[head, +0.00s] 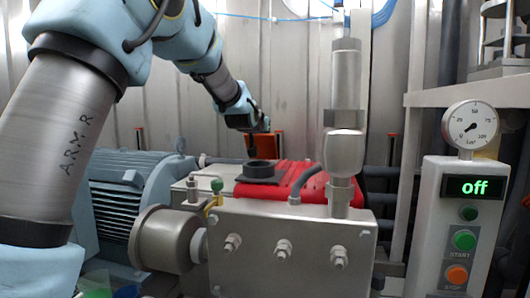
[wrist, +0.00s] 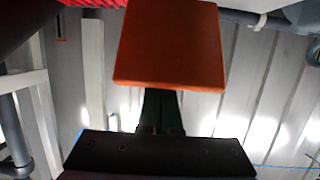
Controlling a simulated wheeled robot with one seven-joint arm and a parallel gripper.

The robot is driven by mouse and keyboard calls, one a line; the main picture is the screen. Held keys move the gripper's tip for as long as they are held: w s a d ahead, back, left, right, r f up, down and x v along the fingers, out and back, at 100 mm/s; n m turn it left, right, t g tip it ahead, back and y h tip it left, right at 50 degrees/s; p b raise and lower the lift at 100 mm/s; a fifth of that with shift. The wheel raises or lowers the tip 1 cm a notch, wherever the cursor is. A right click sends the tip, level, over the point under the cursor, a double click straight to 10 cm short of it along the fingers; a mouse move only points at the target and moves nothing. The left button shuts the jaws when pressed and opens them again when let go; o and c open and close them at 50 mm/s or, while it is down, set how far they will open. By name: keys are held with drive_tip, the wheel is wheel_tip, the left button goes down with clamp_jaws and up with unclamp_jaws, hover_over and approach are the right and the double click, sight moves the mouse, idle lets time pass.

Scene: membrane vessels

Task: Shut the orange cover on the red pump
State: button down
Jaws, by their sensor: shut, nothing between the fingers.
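The orange cover (head: 269,145) stands raised, close to upright, behind the round black opening (head: 263,170) on top of the red pump (head: 300,182). The opening is uncovered. My gripper (head: 252,150) is shut and empty, pointing down right beside the cover, and hides part of it in the head view. In the wrist view the cover (wrist: 170,45) is a large orange plate that hides the tips of my dark fingers (wrist: 162,110). I cannot tell whether the fingers touch it. A strip of red ribbing shows at the top left.
A blue motor (head: 130,190) stands left of the pump. A vertical metal pipe (head: 345,120) rises at the pump's right. A corrugated wall is behind.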

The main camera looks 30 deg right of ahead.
sight(261, 140)
drive_tip(key=s+a+f+t+h+b, duration=0.1)
drive_tip(key=b, duration=0.4)
drive_tip(key=s+a+f+t+h+b, duration=0.1)
drive_tip(key=b, duration=0.4)
drive_tip(key=shift+s+a+f+t+h, duration=0.1)
drive_tip(key=shift+s+f+t+h, duration=0.05)
drive_tip(key=shift+f+t+h, duration=0.2)
drive_tip(key=shift+s+a+r+b, duration=0.15)
drive_tip(key=shift+s+a+b, duration=0.05)
drive_tip(key=shift+b, duration=0.35)
drive_tip(key=s+a+f+b, duration=0.1)
drive_tip(key=s+f+b, duration=0.1)
drive_tip(key=b, duration=0.2)
drive_tip(key=shift+a+f, duration=0.15)
drive_tip(key=shift+a, duration=0.25)
drive_tip(key=shift+s+a+f, duration=0.1)
wheel_tip(261, 140, up, 10)
drive_tip(key=p, duration=0.3)
